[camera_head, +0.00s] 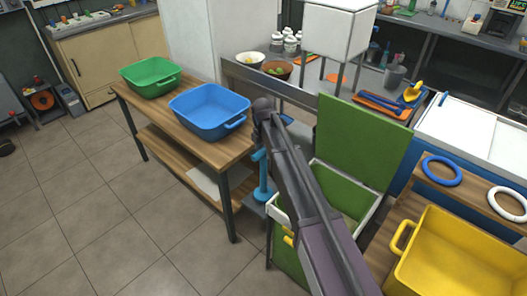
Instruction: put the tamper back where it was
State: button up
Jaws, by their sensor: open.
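A blue piece (263,188), which looks like the tamper, stands upright beside the wooden table's right end. It has a round shaft, a wider foot and a short crosswise top. My dark arm reaches up from the lower right, and its far end bends down just above this piece. My gripper (261,142) seems to be at that end, open, close to the blue top. Its fingers are small and partly hidden by my arm, so I cannot tell whether they touch the piece.
A green tub (150,77) and a blue tub (209,111) stand on the wooden table (190,144). Right of my arm are a green raised panel (362,140), a yellow tub (460,255), a blue ring (442,171) and a white ring (508,204).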

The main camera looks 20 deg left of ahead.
jog(key=shift+r+p, duration=4.05)
jog(key=shift+r, duration=0.3)
jog(key=s+d+m, duration=0.5)
jog(key=d+m, duration=0.5)
jog(key=d, duration=0.4)
jog(key=s+d+m, duration=0.6)
jog(key=d+m, duration=0.4)
jog(key=d, duration=0.5)
jog(key=s+d+m, duration=0.5)
jog(key=d+m, duration=0.4)
jog(key=d, duration=0.5)
jog(key=shift+s+d+m, duration=0.25)
jog(key=shift+s+m, duration=0.15)
jog(key=shift+r, duration=0.1)
notch_tip(320, 180, up, 4)
jog(key=p, duration=0.4)
